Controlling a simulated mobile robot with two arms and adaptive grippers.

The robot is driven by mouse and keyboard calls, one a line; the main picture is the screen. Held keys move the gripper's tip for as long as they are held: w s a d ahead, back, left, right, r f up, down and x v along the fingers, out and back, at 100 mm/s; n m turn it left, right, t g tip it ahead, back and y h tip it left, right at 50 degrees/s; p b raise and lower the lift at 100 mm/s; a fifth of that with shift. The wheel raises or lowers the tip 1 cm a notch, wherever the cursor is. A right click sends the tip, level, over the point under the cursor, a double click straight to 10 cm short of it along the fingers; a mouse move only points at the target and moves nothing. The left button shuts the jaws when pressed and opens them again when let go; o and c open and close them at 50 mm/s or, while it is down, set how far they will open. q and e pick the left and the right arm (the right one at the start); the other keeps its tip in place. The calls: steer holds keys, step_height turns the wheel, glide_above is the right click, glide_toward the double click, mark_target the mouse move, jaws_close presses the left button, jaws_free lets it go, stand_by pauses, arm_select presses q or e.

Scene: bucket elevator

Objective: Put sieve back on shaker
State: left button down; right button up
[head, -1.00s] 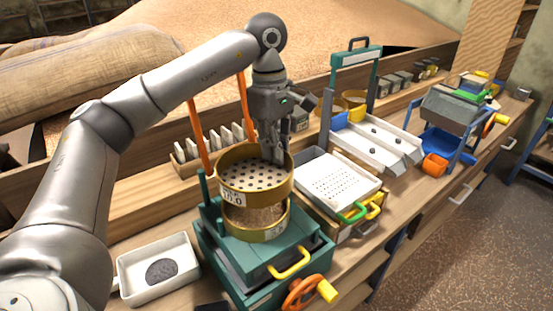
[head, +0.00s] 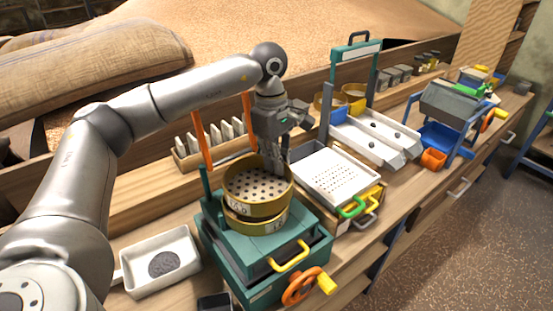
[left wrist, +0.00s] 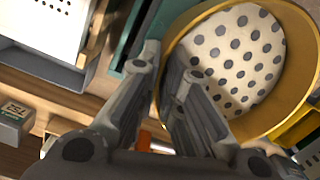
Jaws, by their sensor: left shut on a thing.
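The brass sieve (head: 257,187) has a perforated white plate with dark holes. In the head view it sits level over a second brass sieve (head: 262,222) on the green shaker (head: 295,252), with little or no gap between them; whether it is fully seated I cannot tell. My left gripper (head: 272,172) comes down from above and is shut on the far right wall of the upper sieve. In the left wrist view the fingers (left wrist: 180,90) straddle the rim, and the perforated plate (left wrist: 240,55) fills the upper right. My right gripper is not in view.
Orange upright bars (head: 201,140) stand behind the shaker. A white tray (head: 160,262) with dark material lies to its left. A white perforated tray unit (head: 335,172) stands close on its right. A crank with a yellow handle (head: 327,284) sticks out in front.

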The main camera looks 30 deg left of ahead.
arm_select(q)
steer(key=shift+f, duration=0.25)
steer(key=c, duration=1.6)
jaws_free()
steer(key=shift+r, duration=0.1)
steer(key=shift+r, duration=0.2)
step_height(320, 180, up, 13)
steer(key=a, duration=0.1)
steer(key=shift+f+b, duration=0.2)
steer(key=shift+b, duration=0.2)
steer(key=shift+w+a, duration=0.1)
